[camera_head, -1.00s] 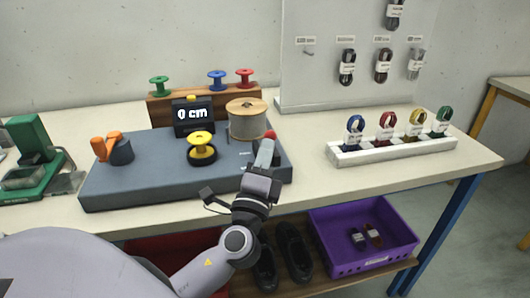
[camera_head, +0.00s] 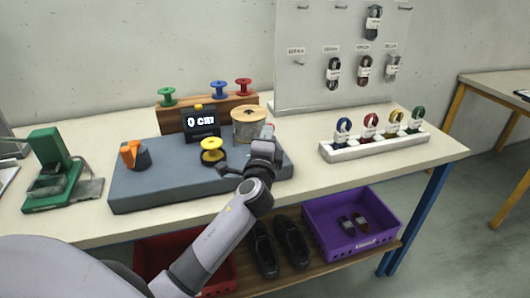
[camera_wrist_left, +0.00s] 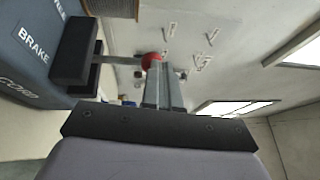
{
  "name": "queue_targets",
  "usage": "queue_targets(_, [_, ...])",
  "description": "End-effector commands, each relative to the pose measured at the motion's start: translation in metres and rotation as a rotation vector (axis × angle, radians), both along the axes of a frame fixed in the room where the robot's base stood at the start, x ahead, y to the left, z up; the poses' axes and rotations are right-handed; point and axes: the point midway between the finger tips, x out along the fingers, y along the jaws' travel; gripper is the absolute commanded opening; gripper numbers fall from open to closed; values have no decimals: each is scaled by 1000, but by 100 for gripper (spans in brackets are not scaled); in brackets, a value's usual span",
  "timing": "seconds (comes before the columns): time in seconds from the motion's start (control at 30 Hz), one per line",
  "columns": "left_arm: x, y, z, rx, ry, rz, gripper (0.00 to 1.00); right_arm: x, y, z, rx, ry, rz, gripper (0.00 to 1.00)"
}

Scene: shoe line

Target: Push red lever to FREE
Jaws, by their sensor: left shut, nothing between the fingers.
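The brake lever shows in the left wrist view as a red ball knob (camera_wrist_left: 152,60) on a grey rod (camera_wrist_left: 108,59) that comes out of a black block (camera_wrist_left: 76,55). The word BRAKE is printed on the grey-blue board beside the block; no FREE label is readable. My left gripper (camera_wrist_left: 158,72) is shut and empty, its fingertips right at the knob. I cannot tell whether they touch it. In the head view my left gripper (camera_head: 267,134) is over the right end of the grey-blue board (camera_head: 165,190) and mostly hides the lever. My right gripper is not in view.
A white rack (camera_head: 375,147) with laces is to the right, a green device (camera_head: 55,165) to the left.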

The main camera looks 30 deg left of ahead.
Motion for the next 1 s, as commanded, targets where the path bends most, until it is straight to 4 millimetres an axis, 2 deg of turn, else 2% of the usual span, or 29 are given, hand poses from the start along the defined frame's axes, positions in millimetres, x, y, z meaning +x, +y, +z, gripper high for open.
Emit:
queue_targets(0.1, [12, 7, 6, 1, -2, 2, 0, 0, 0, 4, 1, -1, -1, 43])
queue_targets(0.4, [29, 25, 8, 0, -3, 1, 0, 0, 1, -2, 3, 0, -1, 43])
queue_targets(1.0, [43, 43, 8, 1, -2, 1, 0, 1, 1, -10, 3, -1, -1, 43])
